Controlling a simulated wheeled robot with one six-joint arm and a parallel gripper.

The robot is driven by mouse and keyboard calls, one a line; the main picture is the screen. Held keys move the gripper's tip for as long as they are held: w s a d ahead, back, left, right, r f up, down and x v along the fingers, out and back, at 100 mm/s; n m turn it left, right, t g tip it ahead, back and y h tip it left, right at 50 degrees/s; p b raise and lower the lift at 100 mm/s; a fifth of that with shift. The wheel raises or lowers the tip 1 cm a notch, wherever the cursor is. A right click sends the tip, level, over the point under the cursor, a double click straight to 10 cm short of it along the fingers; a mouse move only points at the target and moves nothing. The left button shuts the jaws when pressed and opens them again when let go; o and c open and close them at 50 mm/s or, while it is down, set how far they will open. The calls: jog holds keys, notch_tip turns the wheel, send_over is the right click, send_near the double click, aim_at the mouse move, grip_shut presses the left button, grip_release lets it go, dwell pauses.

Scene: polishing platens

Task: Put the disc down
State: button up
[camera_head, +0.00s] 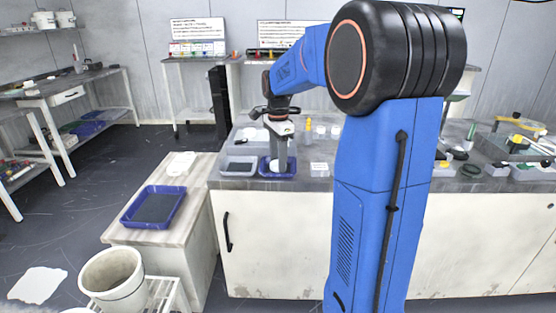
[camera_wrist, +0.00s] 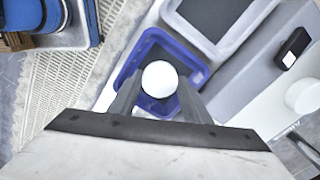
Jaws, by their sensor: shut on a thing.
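My gripper (camera_head: 277,166) points down over the counter. In the wrist view my gripper (camera_wrist: 158,90) has its two fingers on either side of a white round disc (camera_wrist: 160,79) and is shut on it. The disc shows as a small pale shape (camera_head: 279,166) in the head view. It is inside the outline of a small blue tray (camera_wrist: 198,72), which also shows in the head view (camera_head: 292,172). I cannot tell whether the disc touches the tray floor.
A grey tray (camera_head: 238,166) stands left of the blue tray. A larger blue tray (camera_head: 152,207) lies on the lower bench at left. White cups (camera_head: 320,131) and a small labelled block (camera_head: 319,169) stand to the right on the counter. A bucket (camera_head: 112,279) is at lower left.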

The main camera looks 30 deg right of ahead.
jog(key=shift+f, duration=0.1)
jog(key=o, duration=0.9)
notch_tip(320, 180, up, 12)
jog(key=s+a+n+t, duration=0.1)
jog(key=s+a+n, duration=0.4)
jog(key=s+a, duration=0.15)
jog(key=s+a+f+n+t, duration=0.1)
jog(key=s+a+f+n, duration=0.2)
jog(key=s, duration=0.5)
jog(key=s+a+f+n+t, duration=0.1)
jog(key=s+a+f+n, duration=0.2)
jog(key=s+f+n, duration=0.3)
jog(key=s+a+f+n+t, duration=0.1)
jog(key=s+a+f+n, duration=0.2)
jog(key=s, duration=0.6)
jog(key=shift+s+a+f+n+t, duration=0.1)
jog(key=shift+s+f+n+t, duration=0.1)
jog(key=shift+f+n, duration=0.4)
jog(key=shift+s+f+n+t, duration=0.2)
jog(key=shift+f+n, duration=0.25)
jog(key=shift+n, duration=0.15)
